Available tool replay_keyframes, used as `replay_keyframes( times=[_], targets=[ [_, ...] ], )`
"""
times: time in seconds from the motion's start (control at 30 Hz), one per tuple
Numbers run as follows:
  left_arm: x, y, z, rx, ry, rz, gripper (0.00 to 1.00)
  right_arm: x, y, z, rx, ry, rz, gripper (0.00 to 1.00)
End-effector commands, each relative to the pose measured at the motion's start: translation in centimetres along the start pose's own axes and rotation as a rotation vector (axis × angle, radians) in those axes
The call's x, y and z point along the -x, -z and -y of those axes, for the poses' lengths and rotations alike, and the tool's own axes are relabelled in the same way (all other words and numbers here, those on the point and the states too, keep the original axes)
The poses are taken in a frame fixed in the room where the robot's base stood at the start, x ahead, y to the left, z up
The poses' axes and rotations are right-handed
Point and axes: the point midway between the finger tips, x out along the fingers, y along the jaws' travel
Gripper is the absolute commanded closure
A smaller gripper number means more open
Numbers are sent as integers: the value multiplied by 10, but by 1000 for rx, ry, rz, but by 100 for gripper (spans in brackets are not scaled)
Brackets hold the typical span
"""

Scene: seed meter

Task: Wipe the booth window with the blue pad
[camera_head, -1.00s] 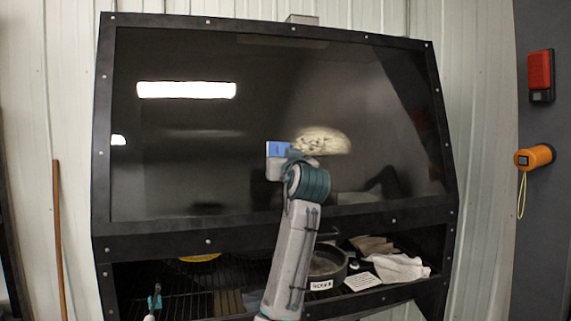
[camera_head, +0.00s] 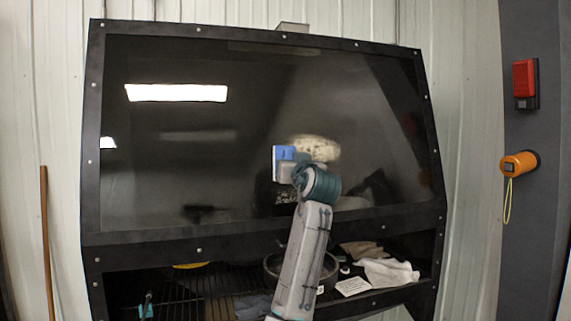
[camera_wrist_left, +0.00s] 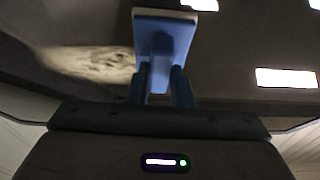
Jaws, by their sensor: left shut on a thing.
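The booth window (camera_head: 180,150) is a large dark pane in a black bolted frame. A pale, speckled smudge (camera_head: 316,146) lies on it right of centre, and shows left of the pad in the left wrist view (camera_wrist_left: 88,64). My left gripper (camera_head: 290,170) is shut on the blue pad (camera_head: 283,153), also clear in the wrist view (camera_wrist_left: 165,38). The pad is upright in front of the glass, just left of the smudge. I cannot tell whether it touches the glass. My right gripper is out of view.
Below the window, an open bay holds a black round pan (camera_head: 272,265), a white cloth (camera_head: 388,272), a white card (camera_head: 353,287) and a teal-handled tool (camera_head: 146,308). An orange cylinder (camera_head: 519,164) and a red box (camera_head: 525,78) are on the grey panel at right.

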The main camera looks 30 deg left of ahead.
Motion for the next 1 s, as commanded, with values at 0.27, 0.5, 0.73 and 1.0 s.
replay_keyframes(
  times=[0.27,0.5,0.73,1.0],
  targets=[
    [0,2,-24,-1,-3,2,100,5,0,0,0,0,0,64],
    [-1,3,-37,-1,-3,1,100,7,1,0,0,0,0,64],
    [-1,4,-56,-3,-2,2,100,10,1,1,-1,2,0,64],
    [-1,5,-66,-1,-2,1,100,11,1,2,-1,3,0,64]
  ],
)
